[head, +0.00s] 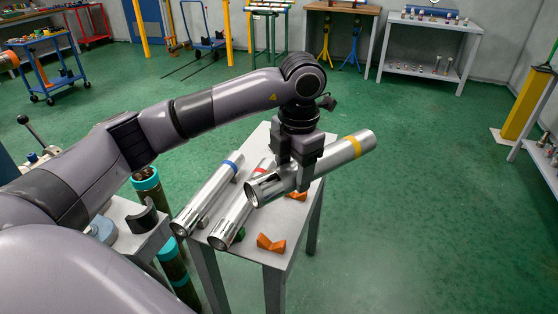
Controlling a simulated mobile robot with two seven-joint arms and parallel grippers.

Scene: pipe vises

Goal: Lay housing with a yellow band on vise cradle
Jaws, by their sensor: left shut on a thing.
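The silver housing with a yellow band (335,162) is held in the air above the small grey table, tilted up toward the right. My left gripper (297,168) is shut around its middle from above. A dark curved cradle (143,219), which looks like the vise cradle, sits on a grey stand at the left, beside my arm. It is empty, and my arm passes close behind it. My right gripper is out of view.
A blue-banded housing (208,193) and a red-banded housing (233,219) lie on the grey table (262,139). Orange V-supports (271,244) stand there empty. Teal-banded dark pipes (149,187) stand near the cradle. Green floor (420,200) at right is clear.

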